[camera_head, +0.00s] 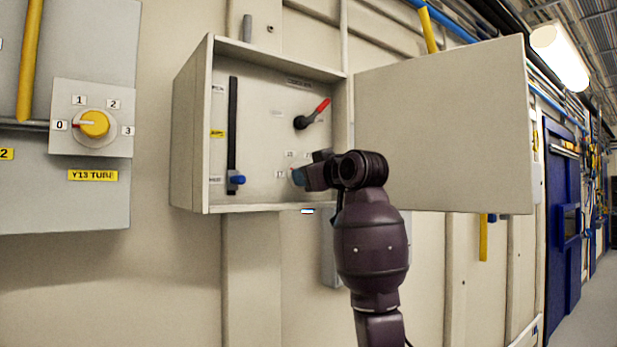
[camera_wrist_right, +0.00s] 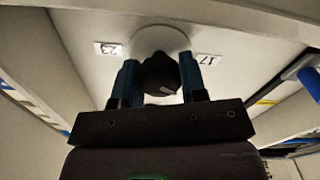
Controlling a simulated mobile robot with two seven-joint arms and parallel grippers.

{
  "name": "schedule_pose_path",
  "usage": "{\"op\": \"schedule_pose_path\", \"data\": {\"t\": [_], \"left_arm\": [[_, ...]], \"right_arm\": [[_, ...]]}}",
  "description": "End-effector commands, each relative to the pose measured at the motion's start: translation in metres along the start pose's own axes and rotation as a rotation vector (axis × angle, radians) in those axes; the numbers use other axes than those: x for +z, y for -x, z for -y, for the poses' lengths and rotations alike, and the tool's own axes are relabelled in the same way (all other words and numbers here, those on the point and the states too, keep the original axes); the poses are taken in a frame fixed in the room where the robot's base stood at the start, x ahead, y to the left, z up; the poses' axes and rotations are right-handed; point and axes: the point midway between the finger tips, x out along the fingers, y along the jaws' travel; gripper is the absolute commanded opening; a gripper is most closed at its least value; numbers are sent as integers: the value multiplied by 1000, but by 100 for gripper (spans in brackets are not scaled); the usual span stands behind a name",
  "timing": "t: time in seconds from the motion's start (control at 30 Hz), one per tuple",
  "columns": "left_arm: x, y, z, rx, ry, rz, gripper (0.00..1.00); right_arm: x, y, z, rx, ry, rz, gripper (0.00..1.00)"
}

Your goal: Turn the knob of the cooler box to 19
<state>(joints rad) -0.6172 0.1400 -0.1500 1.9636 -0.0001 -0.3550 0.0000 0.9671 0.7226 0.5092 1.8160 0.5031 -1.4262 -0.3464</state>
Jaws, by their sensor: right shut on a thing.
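The cooler box (camera_head: 195,150) is an open beige cabinet on the wall, its door (camera_head: 445,130) swung out to the right. My right gripper (camera_head: 301,177) reaches into its lower right part and hides most of the knob in the head view. In the right wrist view the knob (camera_wrist_right: 160,72) is dark, on a pale round base, with a light mark on it. My right gripper (camera_wrist_right: 160,84) is shut on it, one blue-green finger on each side. Labels 23 (camera_wrist_right: 109,49) and 17 (camera_wrist_right: 207,60) show upside down beside it. My left gripper is not in view.
Inside the box are a red-handled lever (camera_head: 312,114) above the knob and a vertical black bar with a blue handle (camera_head: 236,179) at left. A grey panel with a yellow knob (camera_head: 94,124), labelled Y13 TUBE, hangs at far left. The open door stands beside my right arm.

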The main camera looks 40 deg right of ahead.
Motion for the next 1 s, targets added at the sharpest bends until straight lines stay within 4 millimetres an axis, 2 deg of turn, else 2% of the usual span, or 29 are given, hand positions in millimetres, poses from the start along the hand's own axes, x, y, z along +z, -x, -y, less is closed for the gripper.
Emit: {"op": "schedule_pose_path", "data": {"t": [0.5, 1.0], "left_arm": [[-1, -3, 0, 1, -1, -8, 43], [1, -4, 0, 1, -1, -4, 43]], "right_arm": [[1, 0, 0, -2, -428, 2, 15], [1, 0, 0, -1, -581, 4, 15]]}}
